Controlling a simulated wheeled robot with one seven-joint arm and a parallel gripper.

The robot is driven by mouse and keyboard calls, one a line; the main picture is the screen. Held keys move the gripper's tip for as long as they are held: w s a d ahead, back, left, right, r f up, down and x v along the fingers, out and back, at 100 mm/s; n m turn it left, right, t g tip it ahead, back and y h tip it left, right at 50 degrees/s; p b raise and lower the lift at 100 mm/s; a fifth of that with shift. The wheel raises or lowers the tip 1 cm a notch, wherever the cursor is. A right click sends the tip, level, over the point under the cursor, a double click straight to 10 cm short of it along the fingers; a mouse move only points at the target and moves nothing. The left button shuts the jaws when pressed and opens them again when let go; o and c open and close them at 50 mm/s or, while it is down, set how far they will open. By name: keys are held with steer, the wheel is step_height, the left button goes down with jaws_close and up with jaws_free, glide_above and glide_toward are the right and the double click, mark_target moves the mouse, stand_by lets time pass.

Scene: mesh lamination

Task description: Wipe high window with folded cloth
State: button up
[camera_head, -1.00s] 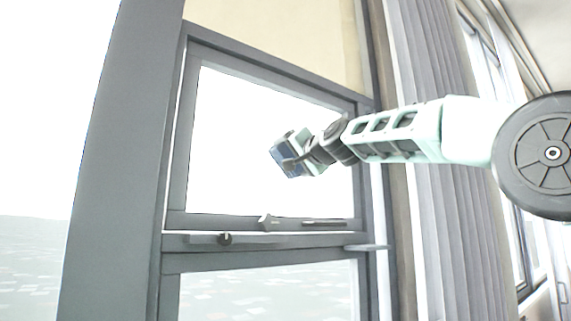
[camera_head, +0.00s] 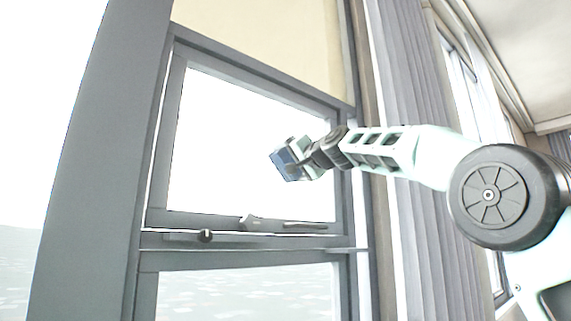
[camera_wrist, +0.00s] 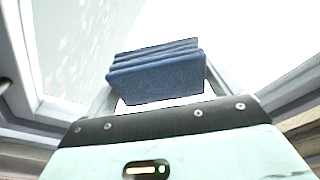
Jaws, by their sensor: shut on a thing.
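The folded cloth (camera_wrist: 158,72) is dark blue with several stacked layers. In the wrist view it sits between the fingers of my gripper (camera_wrist: 155,85), which is shut on it. In the head view the blue cloth (camera_head: 286,164) shows at the tip of my gripper (camera_head: 293,160), in front of the upper window pane (camera_head: 235,140). The pane is bright and framed in grey. I cannot tell whether the cloth touches the glass.
A window handle (camera_head: 262,222) and latch (camera_head: 205,236) stick out along the lower frame of the upper pane. A grey curtain (camera_head: 415,120) hangs to the right. A beige panel (camera_head: 265,35) is above the pane.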

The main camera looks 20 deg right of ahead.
mark_target(257, 158)
steer(key=shift+w+d+f, duration=0.1)
steer(key=shift+w+d, duration=0.05)
steer(key=shift+d, duration=0.35)
steer(key=shift+w+d, duration=0.15)
steer(key=shift+d, duration=0.35)
steer(key=shift+s+a, duration=0.2)
steer(key=shift+a, duration=0.5)
steer(key=shift+s+a, duration=0.15)
steer(key=shift+a, duration=0.5)
steer(key=shift+s+a+p, duration=0.25)
steer(key=shift+a+p, duration=0.15)
steer(key=shift+a, duration=0.35)
steer(key=shift+s+a+p, duration=0.3)
steer(key=shift+a+p, duration=0.1)
steer(key=shift+a, duration=0.35)
steer(key=shift+s+a+p, duration=0.25)
steer(key=shift+a+p, duration=0.15)
steer(key=shift+a, duration=0.35)
steer(key=a+p, duration=0.1)
steer(key=p, duration=0.1)
steer(key=a+p, duration=0.1)
steer(key=shift+s+a+r, duration=0.25)
steer(key=shift+s+a, duration=0.05)
steer(key=shift+s, duration=0.1)
steer(key=shift+s+a+f+p, duration=0.1)
steer(key=shift+s+a+p, duration=0.1)
steer(key=shift+a+p, duration=0.25)
steer(key=shift+f, duration=0.1)
steer(key=shift+s+d, duration=0.1)
